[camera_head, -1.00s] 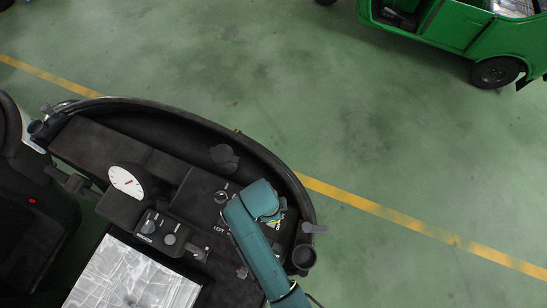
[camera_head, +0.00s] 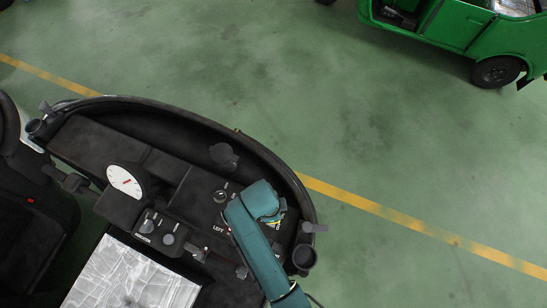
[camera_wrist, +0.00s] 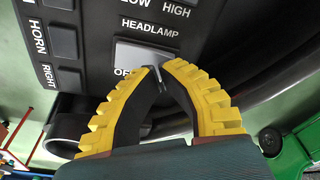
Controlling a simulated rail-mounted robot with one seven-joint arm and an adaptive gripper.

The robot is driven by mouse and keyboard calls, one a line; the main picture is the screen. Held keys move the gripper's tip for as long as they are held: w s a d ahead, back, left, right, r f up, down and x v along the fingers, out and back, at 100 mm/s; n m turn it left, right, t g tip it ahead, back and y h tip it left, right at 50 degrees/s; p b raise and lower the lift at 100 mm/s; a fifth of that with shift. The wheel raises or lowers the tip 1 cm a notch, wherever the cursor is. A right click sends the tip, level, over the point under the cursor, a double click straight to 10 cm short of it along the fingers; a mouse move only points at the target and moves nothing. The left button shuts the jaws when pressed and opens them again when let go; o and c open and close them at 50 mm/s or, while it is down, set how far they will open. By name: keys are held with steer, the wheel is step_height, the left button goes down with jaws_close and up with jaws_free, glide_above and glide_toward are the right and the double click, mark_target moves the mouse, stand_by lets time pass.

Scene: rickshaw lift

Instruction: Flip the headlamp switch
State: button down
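The headlamp switch (camera_wrist: 146,53) is a light grey rocker on a dark panel in the wrist view. The word HEADLAMP is above it, and a partly covered label begins with "OF" at its lower edge. My gripper (camera_wrist: 160,67) has yellow ridged fingers with dark inner pads. Its tips are together at the lower edge of the switch, overlapping it in the picture; I cannot tell whether they touch. Nothing is visibly held. In the head view my teal wrist (camera_head: 258,203) is over the right part of the dashboard and hides the switch and most of the gripper.
HORN and RIGHT buttons (camera_wrist: 64,43) are left of the switch. A green vehicle (camera_head: 460,25) stands far off; the floor between is clear.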

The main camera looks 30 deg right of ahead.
steer(key=shift+f+b, duration=0.4)
steer(key=shift+f, duration=0.35)
stand_by(0.3)
step_height(320, 180, up, 7)
steer(key=p, duration=0.7)
stand_by(0.3)
